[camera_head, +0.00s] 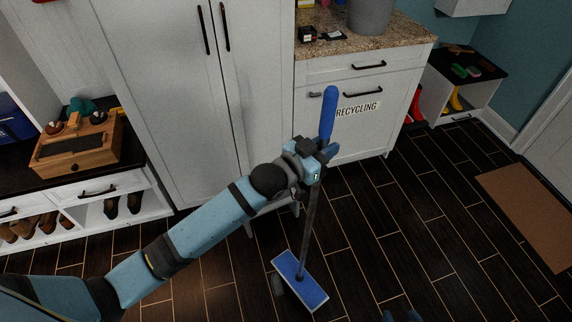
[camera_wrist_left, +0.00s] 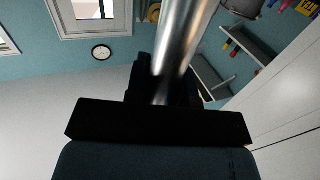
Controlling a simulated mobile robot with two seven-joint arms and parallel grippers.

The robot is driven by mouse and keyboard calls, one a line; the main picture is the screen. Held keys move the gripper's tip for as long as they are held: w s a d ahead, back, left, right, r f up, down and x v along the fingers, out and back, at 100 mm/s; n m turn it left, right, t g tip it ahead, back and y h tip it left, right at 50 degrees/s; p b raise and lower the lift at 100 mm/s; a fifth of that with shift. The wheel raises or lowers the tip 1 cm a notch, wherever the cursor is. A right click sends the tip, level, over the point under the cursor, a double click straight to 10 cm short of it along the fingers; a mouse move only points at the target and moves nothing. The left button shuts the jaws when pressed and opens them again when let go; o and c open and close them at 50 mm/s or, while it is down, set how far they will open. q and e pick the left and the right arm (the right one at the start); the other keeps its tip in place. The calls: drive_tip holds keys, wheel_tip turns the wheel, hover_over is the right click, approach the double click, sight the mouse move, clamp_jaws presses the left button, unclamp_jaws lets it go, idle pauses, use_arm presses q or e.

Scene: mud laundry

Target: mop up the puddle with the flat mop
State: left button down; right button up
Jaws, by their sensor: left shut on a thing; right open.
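The flat mop has a blue handle grip (camera_head: 328,112), a thin grey shaft (camera_head: 309,225) and a flat blue rectangular head (camera_head: 301,281). My left gripper (camera_head: 318,160) is shut on the shaft just below the blue grip. The mop stands nearly upright with its head low at or near the floor; contact is unclear. In the left wrist view, the shiny shaft (camera_wrist_left: 182,45) rises from the dark jaws. A small greyish patch (camera_head: 278,285) shows at the head's left edge; I cannot tell whether it is the puddle. My right gripper (camera_head: 401,316) barely shows at the bottom edge, open.
White tall cabinets (camera_head: 170,90) and a drawer unit marked RECYCLING (camera_head: 340,125) stand just behind the mop. A shoe bench (camera_head: 100,200) is at left. A brown mat (camera_head: 525,215) lies by the door at right. The dark plank floor (camera_head: 430,215) between is clear.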

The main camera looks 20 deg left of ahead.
use_arm(q)
drive_tip(key=a+f+b, duration=0.1)
drive_tip(key=a+f, duration=0.3)
drive_tip(key=f, duration=0.3)
drive_tip(key=a+f+h+b, duration=0.1)
drive_tip(key=a+f+b, duration=0.1)
drive_tip(key=a+f, duration=0.3)
wheel_tip(320, 180, down, 3)
drive_tip(key=shift+r+m, duration=0.1)
drive_tip(key=shift+m, duration=0.3)
drive_tip(key=shift+a, duration=0.15)
